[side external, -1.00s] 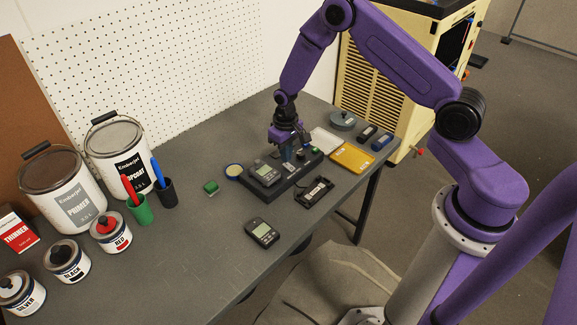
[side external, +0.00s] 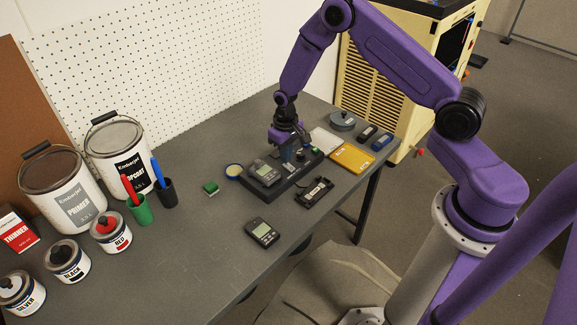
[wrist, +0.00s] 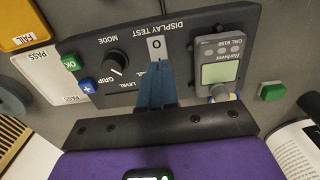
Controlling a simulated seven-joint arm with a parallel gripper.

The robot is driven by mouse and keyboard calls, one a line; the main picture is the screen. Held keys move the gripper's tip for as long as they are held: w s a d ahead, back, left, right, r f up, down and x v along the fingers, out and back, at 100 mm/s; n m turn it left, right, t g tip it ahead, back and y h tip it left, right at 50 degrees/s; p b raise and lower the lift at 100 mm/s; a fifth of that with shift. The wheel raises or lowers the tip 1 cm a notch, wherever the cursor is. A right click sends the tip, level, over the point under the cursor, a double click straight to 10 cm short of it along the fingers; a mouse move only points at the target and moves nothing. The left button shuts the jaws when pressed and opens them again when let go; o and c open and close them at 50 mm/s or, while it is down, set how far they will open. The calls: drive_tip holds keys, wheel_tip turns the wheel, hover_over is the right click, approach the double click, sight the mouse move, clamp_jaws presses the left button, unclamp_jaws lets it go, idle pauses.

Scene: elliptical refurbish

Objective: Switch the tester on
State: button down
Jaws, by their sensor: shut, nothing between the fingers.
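The tester is a dark box (side external: 279,187) on the bench, and it also shows in the wrist view (wrist: 205,20), labelled DISPLAY TEST. It has a MODE knob (wrist: 114,65) and a pale switch marked O (wrist: 156,47). A grey handheld meter (wrist: 220,66) sits in the tester's right part in the wrist view; its screen looks plain. My gripper (wrist: 156,72) is shut and empty, its blue fingertips over the panel close beside the O-marked switch. I cannot tell whether they touch it.
Green and blue battery-like blocks (wrist: 70,62) lie by the tester's edge, near a white PASS tray (wrist: 45,75) and a yellow FAIL tray (wrist: 22,28). A second meter (side external: 262,232) and an open black case (side external: 314,191) lie in front. Paint cans (side external: 62,190) stand left.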

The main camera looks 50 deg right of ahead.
drive_tip(key=shift+f, duration=0.8)
idle(0.4)
drive_tip(key=shift+r, duration=3.5)
